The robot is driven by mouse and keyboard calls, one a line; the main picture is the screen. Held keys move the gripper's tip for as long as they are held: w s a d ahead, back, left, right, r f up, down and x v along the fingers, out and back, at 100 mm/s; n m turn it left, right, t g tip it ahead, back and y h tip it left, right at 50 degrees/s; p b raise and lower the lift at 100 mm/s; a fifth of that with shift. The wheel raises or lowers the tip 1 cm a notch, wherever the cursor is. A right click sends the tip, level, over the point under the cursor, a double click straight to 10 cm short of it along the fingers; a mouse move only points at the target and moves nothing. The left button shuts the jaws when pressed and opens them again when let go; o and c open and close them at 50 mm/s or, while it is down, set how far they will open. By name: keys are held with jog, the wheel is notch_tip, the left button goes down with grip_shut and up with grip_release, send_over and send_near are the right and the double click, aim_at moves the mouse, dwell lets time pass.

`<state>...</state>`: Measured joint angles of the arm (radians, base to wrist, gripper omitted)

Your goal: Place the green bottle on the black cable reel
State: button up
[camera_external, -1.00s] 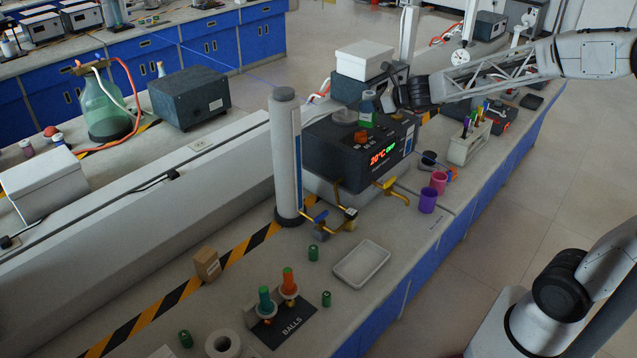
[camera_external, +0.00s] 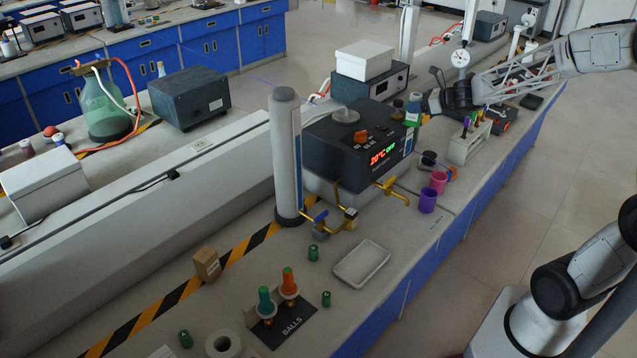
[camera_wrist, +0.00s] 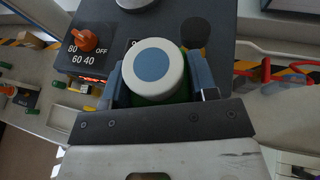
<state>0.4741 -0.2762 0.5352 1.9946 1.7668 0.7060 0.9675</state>
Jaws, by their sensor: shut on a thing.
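The green bottle (camera_external: 412,112) is upright at the right edge of the dark heating unit in the external view. In the wrist view its round white cap with a blue disc (camera_wrist: 152,66) faces the camera, and a little green shows beneath. My gripper (camera_external: 424,104) is shut on the bottle; in the wrist view the gripper's fingers (camera_wrist: 158,84) sit on both sides of it. A small dark object that looks like the black cable reel (camera_external: 428,158) lies on the bench, below and slightly right of the bottle in the picture. I cannot make out the reel in the wrist view.
The heating unit (camera_external: 345,150) with a red display stands left of the bottle. Pink (camera_external: 438,182) and purple (camera_external: 428,200) cups stand in front of the reel. A marker rack (camera_external: 466,145) is to the right. A white tray (camera_external: 362,264) lies nearer, with some bare bench around it.

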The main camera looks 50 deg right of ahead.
jog(key=s+d+f, duration=0.4)
jog(key=s+f, duration=0.3)
jog(key=s+d+f+n+y, duration=0.1)
jog(key=s+d+f, duration=0.3)
jog(key=s+f, duration=0.4)
jog(key=shift+s+d+y, duration=0.25)
jog(key=shift+d+y, duration=0.05)
jog(key=shift+d, duration=0.1)
jog(key=shift+f, duration=0.1)
send_over(430, 155)
jog(key=shift+w+d+f, duration=0.1)
jog(key=shift+d+f, duration=0.05)
jog(key=shift+f, duration=0.55)
jog(key=shift+f, duration=0.1)
jog(key=shift+f, duration=1.7)
jog(key=shift+f, duration=0.1)
